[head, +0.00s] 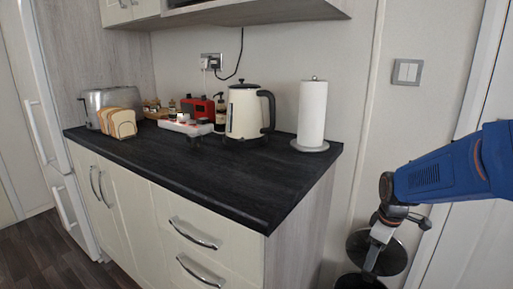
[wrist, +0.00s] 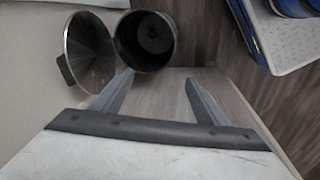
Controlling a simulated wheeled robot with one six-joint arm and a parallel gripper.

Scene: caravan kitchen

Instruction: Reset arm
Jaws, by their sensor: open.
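My blue arm reaches in from the right in the head view. My gripper (head: 372,262) points down in front of a dark round bin lid. In the wrist view my gripper (wrist: 158,92) shows two grey fingers spread apart, with nothing between them. Beyond the fingertips stands a dark open bin (wrist: 146,40), with its round lid (wrist: 90,46) swung up to the left. A small dark round shape lies inside the bin; I cannot tell what it is.
The counter's right end is near my arm. Dark floor (head: 75,248) lies at the left.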

